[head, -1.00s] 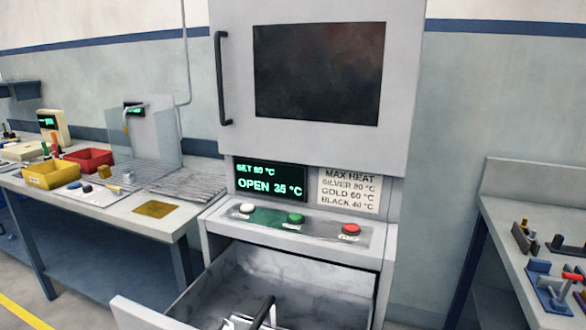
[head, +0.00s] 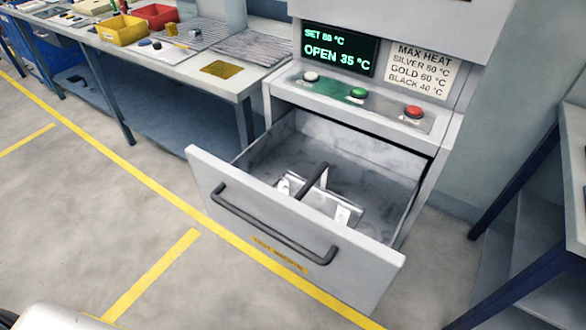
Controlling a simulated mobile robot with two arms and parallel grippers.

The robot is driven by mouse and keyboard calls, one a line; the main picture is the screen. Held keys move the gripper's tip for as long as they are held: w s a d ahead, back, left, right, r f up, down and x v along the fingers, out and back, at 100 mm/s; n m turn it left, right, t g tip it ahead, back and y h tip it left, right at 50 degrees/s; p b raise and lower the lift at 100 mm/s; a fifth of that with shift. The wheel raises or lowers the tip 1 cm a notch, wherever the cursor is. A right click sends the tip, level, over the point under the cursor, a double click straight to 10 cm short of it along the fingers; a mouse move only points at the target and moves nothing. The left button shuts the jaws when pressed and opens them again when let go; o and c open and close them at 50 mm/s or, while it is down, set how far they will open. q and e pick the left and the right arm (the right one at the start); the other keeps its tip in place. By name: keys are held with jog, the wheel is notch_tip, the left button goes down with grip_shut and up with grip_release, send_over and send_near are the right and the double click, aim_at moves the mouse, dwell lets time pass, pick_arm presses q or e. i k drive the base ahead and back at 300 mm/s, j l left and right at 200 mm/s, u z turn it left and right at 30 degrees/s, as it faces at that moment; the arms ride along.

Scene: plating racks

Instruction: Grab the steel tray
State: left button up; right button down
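The steel tray (head: 318,205) lies inside the open drawer (head: 283,228) of the oven cabinet, toward its front. It is a shiny flat piece with a dark bar handle (head: 315,178) rising across it and small white pieces on it. The drawer's front panel hides part of the tray. Neither of my grippers is in view.
The drawer sticks out with a dark handle (head: 270,230) on its front. White, green and red buttons (head: 357,93) sit above it; the display (head: 338,49) reads OPEN 35 °C. A workbench (head: 190,66) stands left, another table (head: 572,150) right. The floor in front is clear.

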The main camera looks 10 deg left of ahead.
aim_at(320, 199)
jog(key=i+u, duration=0.15)
jog(key=u, duration=0.2)
jog(key=z, duration=0.65)
jog(key=j+z, duration=0.8)
jog(key=k+j+z, duration=0.1)
jog(key=j+z, duration=0.35)
jog(key=j, duration=0.1)
